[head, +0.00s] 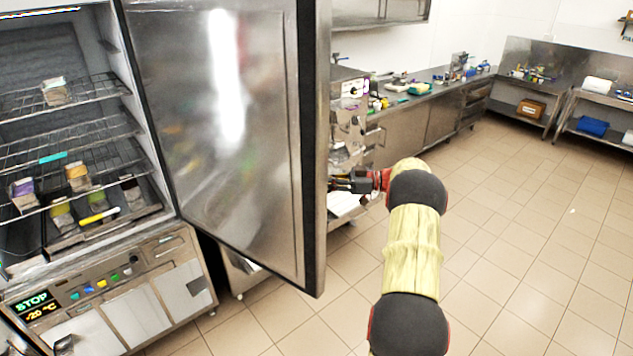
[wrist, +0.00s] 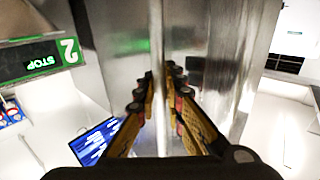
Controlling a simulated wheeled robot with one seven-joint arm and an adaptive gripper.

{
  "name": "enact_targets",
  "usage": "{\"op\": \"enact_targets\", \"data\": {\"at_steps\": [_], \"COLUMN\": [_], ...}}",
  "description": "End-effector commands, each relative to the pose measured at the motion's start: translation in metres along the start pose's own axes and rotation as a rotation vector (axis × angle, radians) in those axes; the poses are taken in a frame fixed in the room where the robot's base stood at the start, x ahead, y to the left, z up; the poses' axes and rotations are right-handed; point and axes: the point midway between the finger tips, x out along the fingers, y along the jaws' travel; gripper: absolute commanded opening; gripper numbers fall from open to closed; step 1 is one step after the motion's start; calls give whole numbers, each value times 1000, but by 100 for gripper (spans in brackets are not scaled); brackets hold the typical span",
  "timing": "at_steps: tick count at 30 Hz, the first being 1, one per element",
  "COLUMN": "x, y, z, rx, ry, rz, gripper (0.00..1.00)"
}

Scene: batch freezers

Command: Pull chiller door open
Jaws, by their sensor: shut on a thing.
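The chiller door (head: 215,110) stands swung wide open from the chiller cabinet (head: 160,250), its steel inner face toward the head camera. A dark seal runs along its free edge. My gripper (head: 345,184) is at the outer side of the door near that edge, partly hidden behind it in the head view. In the wrist view my gripper (wrist: 163,78) has its fingers on both sides of a vertical metal bar, the door handle (wrist: 157,40), and is shut on it. The steel outer door face (wrist: 120,50) lies behind the handle.
Wire shelves (head: 85,130) with several small tubs fill the open cabinet. A control panel (head: 95,285) reads STOP and -20 °C. A steel counter (head: 430,95) with several items runs along the back wall. Tiled floor (head: 500,220) is free at the right.

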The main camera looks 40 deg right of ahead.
Motion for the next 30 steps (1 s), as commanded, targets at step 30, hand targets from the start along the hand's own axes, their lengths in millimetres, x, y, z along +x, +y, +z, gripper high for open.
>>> {"op": "enact_targets", "data": {"at_steps": [30], "x": [-58], "y": [1], "z": [0], "rx": [0], "ry": [0], "rz": [4], "gripper": [27]}}
